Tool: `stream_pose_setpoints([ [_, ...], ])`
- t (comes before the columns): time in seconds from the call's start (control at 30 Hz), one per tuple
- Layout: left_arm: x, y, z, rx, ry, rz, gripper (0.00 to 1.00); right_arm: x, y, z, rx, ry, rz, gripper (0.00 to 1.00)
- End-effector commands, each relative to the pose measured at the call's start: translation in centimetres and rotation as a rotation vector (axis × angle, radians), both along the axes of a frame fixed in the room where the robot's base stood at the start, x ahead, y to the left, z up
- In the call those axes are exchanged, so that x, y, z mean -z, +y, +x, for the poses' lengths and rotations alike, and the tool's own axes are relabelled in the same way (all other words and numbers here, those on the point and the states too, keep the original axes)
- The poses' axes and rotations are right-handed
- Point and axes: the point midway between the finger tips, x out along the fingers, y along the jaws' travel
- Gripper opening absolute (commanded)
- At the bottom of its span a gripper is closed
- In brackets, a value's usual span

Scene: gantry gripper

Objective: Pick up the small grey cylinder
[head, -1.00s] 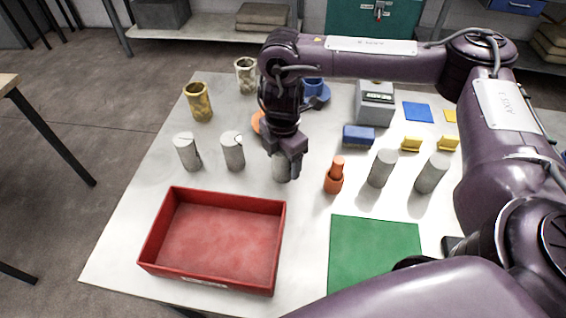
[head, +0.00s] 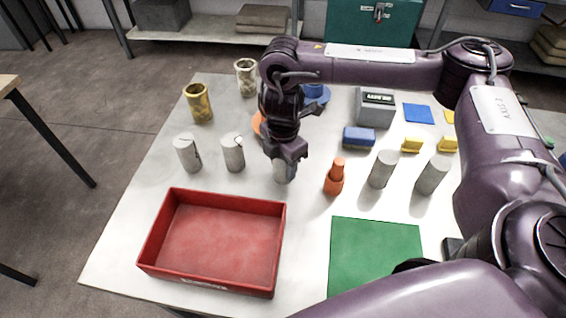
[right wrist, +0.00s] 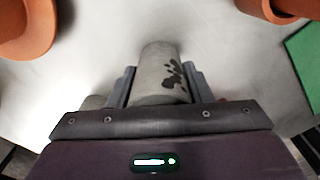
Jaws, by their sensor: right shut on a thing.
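A small grey cylinder (head: 283,172) stands near the middle of the white table, just behind the red tray's right corner. My right gripper (head: 286,160) comes down on it from above and is shut on it, covering its upper part. In the right wrist view the cylinder (right wrist: 160,75) sits between the two fingers of the gripper (right wrist: 161,88) and shows dark blotches on its side. More grey cylinders stand to the left (head: 188,153), (head: 232,152) and to the right (head: 383,168), (head: 432,175). My left gripper is not in view.
An empty red tray (head: 275,245) lies in front. A green mat (head: 375,255) lies at front right. An orange stepped piece (head: 334,178) stands close right of the held cylinder. A blue block (head: 359,137), a grey box (head: 375,108) and a yellow cup (head: 199,103) stand farther back.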

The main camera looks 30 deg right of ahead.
Motion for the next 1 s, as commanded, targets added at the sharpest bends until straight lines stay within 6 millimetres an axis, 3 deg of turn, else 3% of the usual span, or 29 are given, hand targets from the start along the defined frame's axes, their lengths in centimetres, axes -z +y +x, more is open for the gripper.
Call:
stream_pose_setpoints([
  [0.23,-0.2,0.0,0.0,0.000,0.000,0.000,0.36,-0.6,0.0,0.1,0.000,-0.003,0.000,0.08],
  [0.37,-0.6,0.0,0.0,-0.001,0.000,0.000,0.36,-1.9,0.0,0.2,-0.001,-0.005,0.000,0.08],
  [0.47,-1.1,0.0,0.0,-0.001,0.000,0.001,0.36,-3.6,0.0,0.2,-0.002,-0.008,0.000,0.08],
  [0.8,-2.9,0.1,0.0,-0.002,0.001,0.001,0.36,-12.6,0.0,0.2,-0.001,-0.011,-0.002,0.08],
  [1.0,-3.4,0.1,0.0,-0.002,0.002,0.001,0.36,-16.8,0.0,0.2,-0.002,-0.007,-0.002,0.08],
])
